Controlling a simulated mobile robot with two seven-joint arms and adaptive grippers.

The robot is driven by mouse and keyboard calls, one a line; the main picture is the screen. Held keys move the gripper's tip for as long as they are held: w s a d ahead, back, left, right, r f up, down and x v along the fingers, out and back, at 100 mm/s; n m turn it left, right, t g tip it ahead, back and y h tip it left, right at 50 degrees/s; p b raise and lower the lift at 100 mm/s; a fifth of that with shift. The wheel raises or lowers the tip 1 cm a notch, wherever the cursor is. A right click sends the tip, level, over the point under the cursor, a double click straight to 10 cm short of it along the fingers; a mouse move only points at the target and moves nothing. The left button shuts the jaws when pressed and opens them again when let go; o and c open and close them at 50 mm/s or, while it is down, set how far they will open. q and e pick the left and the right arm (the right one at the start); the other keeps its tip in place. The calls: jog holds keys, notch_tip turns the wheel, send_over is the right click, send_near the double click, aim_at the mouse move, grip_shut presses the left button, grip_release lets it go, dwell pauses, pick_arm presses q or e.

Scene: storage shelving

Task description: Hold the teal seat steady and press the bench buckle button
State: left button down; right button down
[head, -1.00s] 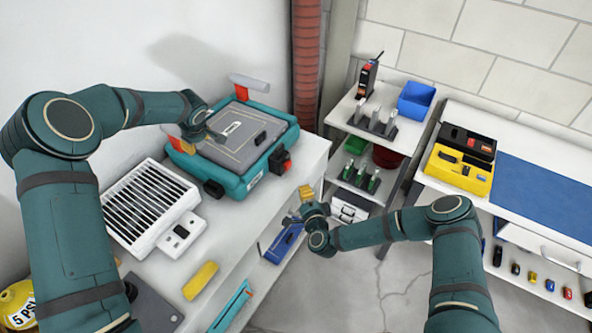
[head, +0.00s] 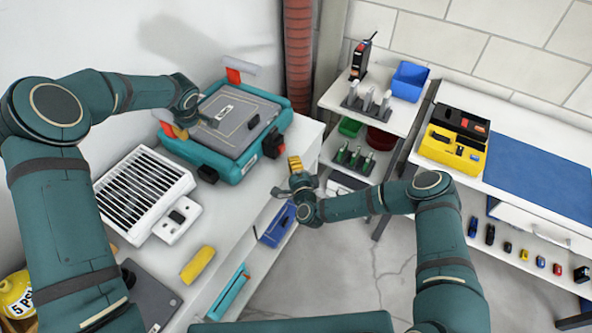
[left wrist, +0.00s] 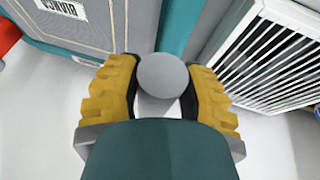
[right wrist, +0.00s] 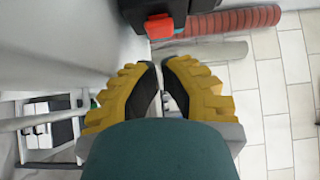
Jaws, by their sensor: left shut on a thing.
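The teal seat (head: 235,165) with a grey padded top lies on the white bench at the left. The bench buckle (head: 273,143), black with a red button, is at its right front corner. In the right wrist view the buckle's red button (right wrist: 158,27) is just ahead of the fingertips. My left gripper (head: 181,132) is at the seat's left side, shut on a grey round-ended handle (left wrist: 163,75). My right gripper (head: 294,164) has its yellow fingers together and empty, in front of and slightly right of the buckle, apart from it.
A white slatted unit (head: 145,190) and a yellow block (head: 198,265) lie on the bench (head: 222,222). A red ribbed pipe (head: 298,60) stands behind. Shelving (head: 335,95) with tools and a blue bin (head: 410,80) is to the right, with open floor between.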

aim_at(284, 150)
jog(key=shift+w+a, duration=0.25)
jog(key=shift+w, duration=0.95)
jog(key=shift+w+a, duration=0.25)
jog(key=shift+w, duration=0.95)
jog(key=shift+w+a, duration=0.55)
jog(key=shift+a, duration=0.3)
pick_arm(q)
jog(key=shift+d, duration=0.1)
pick_arm(e)
jog(key=s+d, duration=0.2)
jog(key=s, duration=0.7)
jog(key=shift+s, duration=0.4)
jog(key=shift+d, duration=0.1)
pick_arm(q)
jog(key=shift+c, duration=2.3)
grip_release()
